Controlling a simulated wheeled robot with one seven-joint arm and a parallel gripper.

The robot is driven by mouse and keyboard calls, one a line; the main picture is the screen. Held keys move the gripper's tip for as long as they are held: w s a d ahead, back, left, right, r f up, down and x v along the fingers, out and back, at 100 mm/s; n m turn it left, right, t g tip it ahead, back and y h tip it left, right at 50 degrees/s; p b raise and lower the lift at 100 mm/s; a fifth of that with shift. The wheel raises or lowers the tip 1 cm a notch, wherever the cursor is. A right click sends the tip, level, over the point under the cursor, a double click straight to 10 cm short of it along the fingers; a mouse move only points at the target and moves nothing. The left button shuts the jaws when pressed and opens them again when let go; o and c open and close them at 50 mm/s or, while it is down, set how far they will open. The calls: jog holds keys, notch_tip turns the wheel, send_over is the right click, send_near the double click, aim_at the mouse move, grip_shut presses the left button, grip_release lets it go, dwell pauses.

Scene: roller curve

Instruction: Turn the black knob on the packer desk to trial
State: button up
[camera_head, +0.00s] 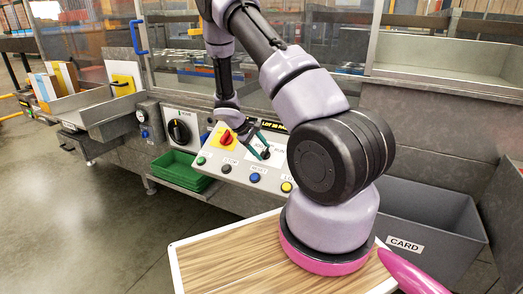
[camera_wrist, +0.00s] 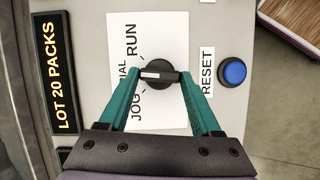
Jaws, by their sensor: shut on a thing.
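The packer desk panel (camera_head: 238,165) is a pale sloped board. Its black knob (camera_wrist: 158,74) sits on a white label plate (camera_wrist: 176,30) marked RUN, JOG and a partly covered word ending in "IAL". The knob's white bar lies level in the wrist view, its left end toward that middle word. My gripper (camera_wrist: 158,78) has its green fingers on either side of the knob, shut on it. In the head view my gripper (camera_head: 264,152) is at the panel, and my arm hides part of the right side.
A blue button (camera_wrist: 233,70) marked RESET is beside the plate. A red-and-yellow switch (camera_head: 226,138) and several buttons share the panel. Another black knob (camera_head: 180,132) is on the machine to the left. A green tray (camera_head: 181,170) and a grey CARD bin (camera_head: 425,222) flank the desk.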

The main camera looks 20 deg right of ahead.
jog(key=shift+n, duration=0.6)
jog(key=o, duration=1.4)
jog(key=v, duration=1.1)
jog(key=shift+s+a+f, duration=0.15)
jog(key=shift+s, duration=0.05)
